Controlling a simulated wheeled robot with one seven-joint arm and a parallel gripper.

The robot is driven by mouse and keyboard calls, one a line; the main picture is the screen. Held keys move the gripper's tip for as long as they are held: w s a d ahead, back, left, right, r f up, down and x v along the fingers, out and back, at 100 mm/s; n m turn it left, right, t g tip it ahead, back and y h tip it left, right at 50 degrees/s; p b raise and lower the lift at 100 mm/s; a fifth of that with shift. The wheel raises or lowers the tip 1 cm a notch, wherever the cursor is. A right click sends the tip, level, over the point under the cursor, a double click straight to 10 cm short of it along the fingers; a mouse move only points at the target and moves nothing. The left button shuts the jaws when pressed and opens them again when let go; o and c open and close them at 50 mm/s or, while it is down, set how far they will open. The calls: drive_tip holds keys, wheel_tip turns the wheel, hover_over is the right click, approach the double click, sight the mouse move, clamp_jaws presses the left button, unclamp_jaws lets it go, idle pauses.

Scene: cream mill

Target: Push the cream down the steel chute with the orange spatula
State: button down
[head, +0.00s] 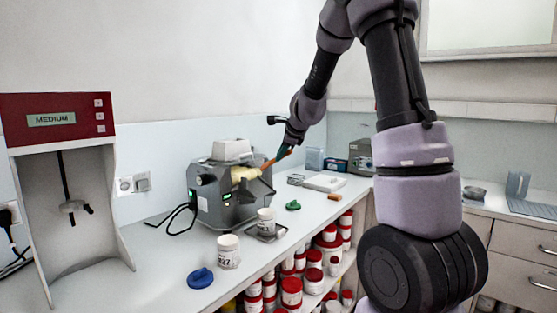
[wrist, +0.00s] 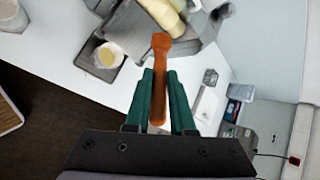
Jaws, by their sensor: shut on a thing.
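The orange spatula (wrist: 159,72) is held between the teal fingers of my gripper (wrist: 162,96), which is shut on it. In the head view the spatula (head: 277,158) slants down toward the mill, with my gripper (head: 287,148) at its upper right end. The grey cream mill (head: 215,205) stands on the counter, with pale yellow cream-coloured rollers (head: 244,174) at its front. In the wrist view the spatula's tip lies over or close to the mill's grey front (wrist: 130,30). I cannot tell whether it touches the chute or cream.
A white jar (head: 266,220) stands on a small steel tray (head: 281,232) before the mill; a labelled jar (head: 228,254) is nearer. A blue lid (head: 200,278) and green lid (head: 293,205) lie on the counter. A red-topped machine (head: 55,120) stands left. Shelves of jars (head: 291,290) are below.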

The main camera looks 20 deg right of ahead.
drive_tip(key=shift+r, duration=0.1)
drive_tip(key=shift+s+d+r, duration=0.2)
drive_tip(key=shift+s+r, duration=0.05)
drive_tip(key=shift+r, duration=0.4)
drive_tip(key=shift+s+d+r, duration=0.15)
drive_tip(key=shift+s+r, duration=0.1)
drive_tip(key=shift+r, duration=0.35)
